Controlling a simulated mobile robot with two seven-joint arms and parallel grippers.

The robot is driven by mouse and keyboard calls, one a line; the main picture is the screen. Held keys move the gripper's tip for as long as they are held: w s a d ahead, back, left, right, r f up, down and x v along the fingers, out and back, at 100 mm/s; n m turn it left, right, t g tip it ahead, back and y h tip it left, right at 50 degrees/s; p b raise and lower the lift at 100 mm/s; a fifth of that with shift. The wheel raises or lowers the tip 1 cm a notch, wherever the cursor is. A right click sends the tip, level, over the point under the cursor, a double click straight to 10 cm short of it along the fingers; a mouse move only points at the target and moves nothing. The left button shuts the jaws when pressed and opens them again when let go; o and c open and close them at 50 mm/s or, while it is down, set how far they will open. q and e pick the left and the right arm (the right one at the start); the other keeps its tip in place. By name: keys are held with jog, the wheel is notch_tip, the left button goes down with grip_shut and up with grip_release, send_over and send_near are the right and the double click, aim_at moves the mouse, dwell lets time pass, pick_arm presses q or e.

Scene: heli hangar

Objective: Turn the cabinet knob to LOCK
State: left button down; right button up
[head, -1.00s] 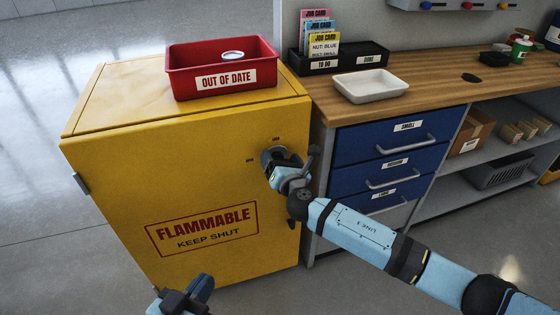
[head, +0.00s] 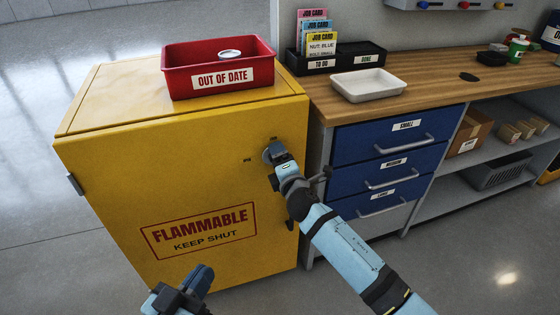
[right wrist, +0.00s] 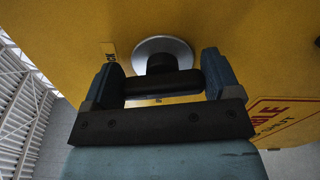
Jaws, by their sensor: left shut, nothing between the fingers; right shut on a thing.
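The yellow cabinet (head: 110,180) stands at the left with its door shut. Its knob (head: 273,150) sits at the door's upper right, with small labels above and to its left. My right gripper (head: 281,164) is shut on the knob and partly hides it. In the right wrist view the fingers (right wrist: 160,80) close on the ends of the knob's dark bar (right wrist: 160,84), in front of a round metal plate (right wrist: 178,50). The bar lies level there, its left end towards a label ending in "CK" (right wrist: 111,52). My left gripper (head: 185,292) is shut and empty, low before the cabinet.
A red OUT OF DATE bin (head: 220,80) stands on the cabinet. To the right is a workbench (head: 430,90) with blue drawers (head: 390,140), a white tray (head: 370,84) and a black card holder (head: 340,60). Floor is clear in front.

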jog(key=shift+f+m, duration=0.1)
jog(key=shift+m, duration=1.1)
pick_arm(q)
jog(key=shift+r, duration=0.1)
jog(key=shift+w+d, duration=0.1)
pick_arm(e)
jog(key=shift+m, duration=0.3)
jog(key=o, duration=0.8)
jog(key=shift+s+d, duration=0.15)
jog(key=shift+s, duration=0.1)
pick_arm(q)
jog(key=f, duration=0.1)
jog(key=a+f+g+y+p, duration=0.1)
jog(key=f+g+p, duration=0.1)
jog(key=f, duration=0.1)
jog(key=shift+s+a+y, duration=0.3)
jog(key=shift+s, duration=0.05)
pick_arm(e)
jog(key=v, duration=0.7)
pick_arm(q)
jog(key=shift+w+r, duration=0.1)
jog(key=shift+r, duration=0.15)
